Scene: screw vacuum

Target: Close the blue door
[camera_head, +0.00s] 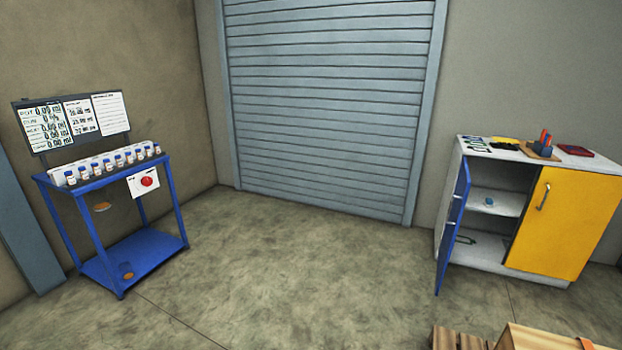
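The blue door (453,228) is on the left side of a white cabinet (462,152) at the right of the head view. It stands open, swung out toward me and seen nearly edge-on. Behind it the open compartment shows a white shelf (500,203) with a small blue item (489,200) on it and a dark item (465,240) at the bottom. The yellow door (565,222) beside it is shut and has a metal handle. Neither of my grippers is in view.
A blue cart (130,255) with a row of bottles and a board stands at the left. A wooden crate (540,338) and a pallet (455,340) lie at the bottom right, in front of the cabinet. Concrete floor (290,260) is clear up to the roller shutter (325,110).

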